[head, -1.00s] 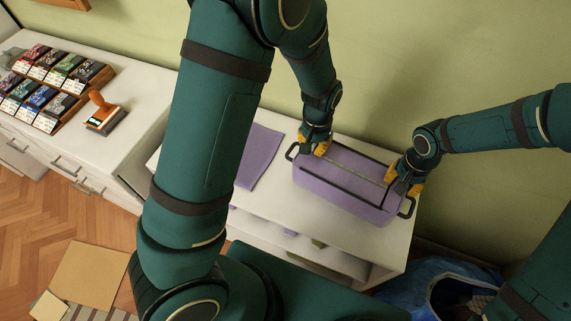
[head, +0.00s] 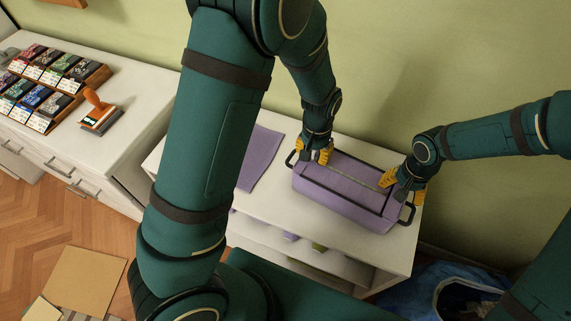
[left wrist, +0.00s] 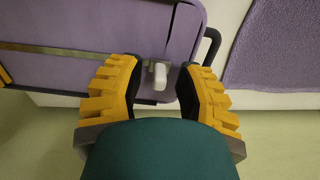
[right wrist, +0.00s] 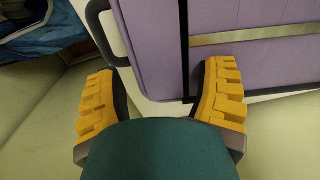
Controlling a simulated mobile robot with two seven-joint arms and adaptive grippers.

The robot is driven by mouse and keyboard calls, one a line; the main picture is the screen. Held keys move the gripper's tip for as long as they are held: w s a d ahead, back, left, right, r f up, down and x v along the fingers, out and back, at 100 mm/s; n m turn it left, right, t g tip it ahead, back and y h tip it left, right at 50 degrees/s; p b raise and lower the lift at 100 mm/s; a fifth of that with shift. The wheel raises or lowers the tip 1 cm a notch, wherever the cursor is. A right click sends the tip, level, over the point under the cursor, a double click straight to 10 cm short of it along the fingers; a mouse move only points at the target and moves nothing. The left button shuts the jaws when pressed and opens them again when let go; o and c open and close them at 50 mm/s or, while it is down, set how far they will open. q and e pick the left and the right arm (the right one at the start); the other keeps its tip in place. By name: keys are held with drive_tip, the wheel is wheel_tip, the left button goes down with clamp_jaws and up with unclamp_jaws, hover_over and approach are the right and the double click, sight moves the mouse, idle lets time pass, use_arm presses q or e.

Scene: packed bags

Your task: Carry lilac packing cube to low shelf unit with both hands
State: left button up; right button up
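The lilac packing cube (head: 345,190), a box-shaped bag with black edging and dark end handles, sits on the white top of the low shelf unit (head: 275,212). My left gripper (head: 316,152) is at its left end; in the left wrist view the cube (left wrist: 95,25) lies beyond the spread fingers (left wrist: 157,95), with a small white tab between them. My right gripper (head: 403,187) is at its right end, its fingers (right wrist: 160,100) spread; the cube (right wrist: 155,45) shows beyond them. Whether the fingers touch the cube is unclear.
A flat lilac cloth (head: 260,158) lies on the shelf top left of the cube. A white cabinet at left bears a tray of small boxes (head: 45,85) and an orange-handled stamp (head: 97,108). A blue bag (head: 420,285) stands on the floor at right. The green wall is close behind.

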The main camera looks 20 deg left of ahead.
drive_tip(key=shift+r, duration=0.2)
use_arm(q)
wheel_tip(320, 180, up, 12)
use_arm(e)
wheel_tip(320, 180, up, 12)
drive_tip(key=shift+f, duration=0.2)
idle(0.5)
idle(0.5)
